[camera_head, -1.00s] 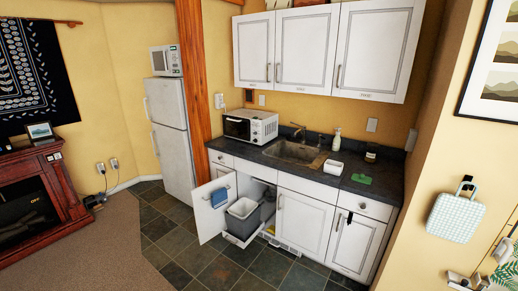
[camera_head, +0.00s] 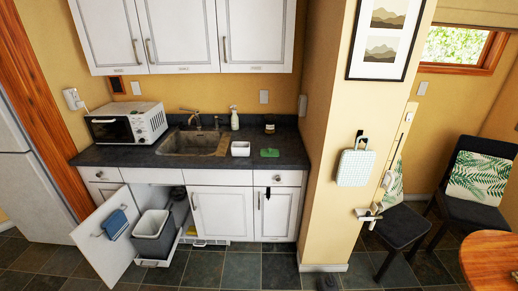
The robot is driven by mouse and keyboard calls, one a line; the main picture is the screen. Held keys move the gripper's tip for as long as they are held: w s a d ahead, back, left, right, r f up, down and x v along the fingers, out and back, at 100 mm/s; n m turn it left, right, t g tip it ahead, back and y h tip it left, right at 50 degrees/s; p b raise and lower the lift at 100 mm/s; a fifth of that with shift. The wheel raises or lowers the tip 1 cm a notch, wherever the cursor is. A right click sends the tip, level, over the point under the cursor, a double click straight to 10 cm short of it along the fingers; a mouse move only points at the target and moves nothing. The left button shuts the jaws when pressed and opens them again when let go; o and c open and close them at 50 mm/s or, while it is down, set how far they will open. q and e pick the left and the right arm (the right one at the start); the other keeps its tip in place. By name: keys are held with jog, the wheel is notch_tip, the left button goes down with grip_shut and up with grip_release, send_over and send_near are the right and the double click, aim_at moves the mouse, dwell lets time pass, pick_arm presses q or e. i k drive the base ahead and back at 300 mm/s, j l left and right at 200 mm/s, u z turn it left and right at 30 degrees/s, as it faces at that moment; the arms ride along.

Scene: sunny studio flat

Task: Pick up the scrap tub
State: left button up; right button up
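A small white open-topped tub (camera_head: 240,148) stands on the dark counter, right of the sink; it looks like the scrap tub, though I see no label. A grey bin (camera_head: 152,235) with a pale rim stands on a pull-out under the sink, behind an open cabinet door. Neither of my grippers is in view.
The counter (camera_head: 120,157) also holds a white microwave (camera_head: 127,122), a soap bottle (camera_head: 234,118) and a green cloth or sponge (camera_head: 270,153). The open door (camera_head: 105,240) juts over the tiled floor. Chairs (camera_head: 400,225) and a wooden table (camera_head: 490,262) stand at right.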

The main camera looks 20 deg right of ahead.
aim_at(238, 149)
jog(key=i+j+z, duration=0.3)
jog(key=j+z, duration=0.25)
jog(key=i+j+z, duration=0.3)
jog(key=j+z, duration=0.3)
jog(key=j, duration=0.45)
jog(key=i, duration=0.05)
